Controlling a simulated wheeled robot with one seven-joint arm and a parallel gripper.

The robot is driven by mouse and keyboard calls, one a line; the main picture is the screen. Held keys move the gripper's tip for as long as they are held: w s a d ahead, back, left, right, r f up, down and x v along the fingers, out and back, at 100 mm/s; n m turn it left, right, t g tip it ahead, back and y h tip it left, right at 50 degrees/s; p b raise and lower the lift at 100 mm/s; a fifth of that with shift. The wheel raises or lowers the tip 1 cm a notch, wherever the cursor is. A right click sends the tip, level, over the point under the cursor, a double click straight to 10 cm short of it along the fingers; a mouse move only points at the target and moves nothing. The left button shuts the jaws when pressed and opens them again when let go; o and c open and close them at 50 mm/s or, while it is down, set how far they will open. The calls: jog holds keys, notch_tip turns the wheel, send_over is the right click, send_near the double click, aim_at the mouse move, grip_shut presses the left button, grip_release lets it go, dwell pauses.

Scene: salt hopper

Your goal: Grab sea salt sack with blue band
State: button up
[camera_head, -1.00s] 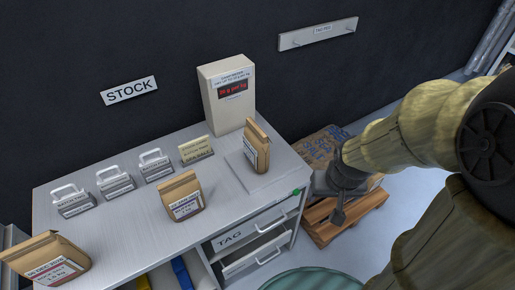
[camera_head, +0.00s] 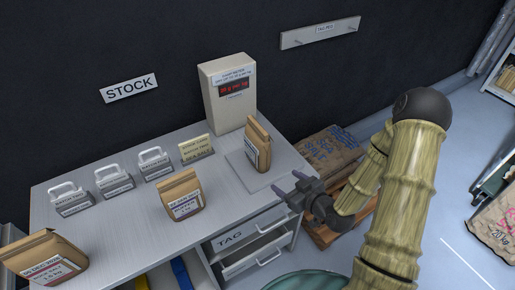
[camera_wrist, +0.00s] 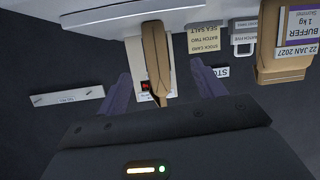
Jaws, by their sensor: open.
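A brown paper sack (camera_head: 259,138) stands upright on the flat weighing plate (camera_head: 240,160) at the right of the bench. Its white label faces left; its band colour is too small to tell. My gripper (camera_head: 289,186) is open and empty, to the right and front of this sack, apart from it. In the wrist view this sack (camera_wrist: 155,50) shows edge-on between my two fingers (camera_wrist: 163,85). A third sack (camera_head: 45,262), with a red label band, stands at front left.
A beige scale box (camera_head: 228,93) with a red display stands behind the plate. Several tag holders (camera_head: 114,180) and a sea salt stock card (camera_head: 196,149) line the bench's back. Large sea salt sacks (camera_head: 330,150) lie on a pallet to the right.

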aim_at(267, 153)
notch_tip(267, 153, up, 2)
jog(key=m+t+y, duration=0.1)
jog(key=t, duration=0.3)
jog(key=shift+s+m, duration=0.15)
jog(key=shift+m, duration=0.25)
jog(key=p+x, duration=0.3)
jog(key=x, duration=0.8)
jog(key=shift+a+r, duration=0.15)
jog(key=shift+a, duration=0.1)
jog(key=shift+w+a, duration=0.2)
jog(key=shift+w, duration=0.25)
jog(key=shift+p+x, duration=1.35)
jog(key=shift+x, duration=1.3)
jog(key=shift+d, duration=0.1)
